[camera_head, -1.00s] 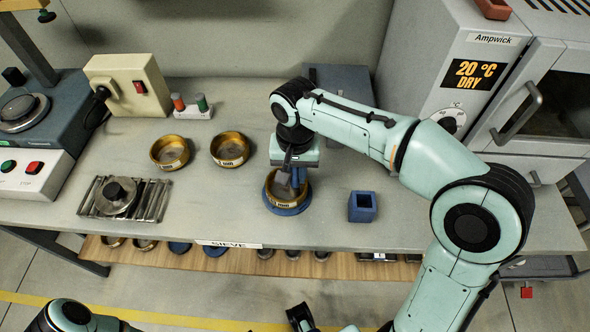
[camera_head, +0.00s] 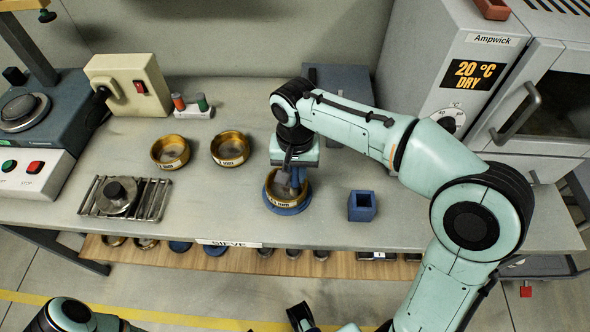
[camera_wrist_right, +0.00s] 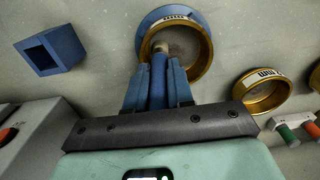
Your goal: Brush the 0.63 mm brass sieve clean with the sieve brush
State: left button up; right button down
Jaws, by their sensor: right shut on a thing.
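A brass sieve (camera_head: 270,198) with a white label sits on a round blue base (camera_head: 288,210) on the bench; the label is too small to read surely. The sieve also shows in the wrist view (camera_wrist_right: 205,56), with a greyish mesh. My right gripper (camera_head: 298,173) points down over it. Its blue fingers (camera_wrist_right: 158,88) are shut on the sieve brush, whose tan handle (camera_wrist_right: 159,62) shows between them. The brush's lower end is inside the sieve's rim; whether it touches the mesh I cannot tell. My left gripper is not clearly seen.
Two more brass sieves (camera_head: 170,152) (camera_head: 230,149) stand to the left. A blue square holder (camera_head: 362,206) stands to the right. A rack with a round weight (camera_head: 122,196) lies at left, and a small stand with red and green pieces (camera_head: 193,106) behind. An oven (camera_head: 450,90) stands at right.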

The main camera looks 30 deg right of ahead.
jog(key=shift+w, duration=0.1)
jog(key=shift+w+a+p, duration=0.65)
jog(key=shift+w+p, duration=0.15)
jog(key=shift+w, duration=0.15)
jog(key=shift+w+a+p, duration=0.3)
jog(key=shift+w+p, duration=0.1)
jog(key=shift+w, duration=0.1)
jog(key=shift+w+a+p, duration=0.3)
jog(key=shift+w+p, duration=0.05)
jog(key=shift+w, duration=0.15)
jog(key=shift+s, duration=0.1)
jog(key=shift+s+d+b, duration=0.55)
jog(key=shift+s+d, duration=0.1)
jog(key=shift+s, duration=0.35)
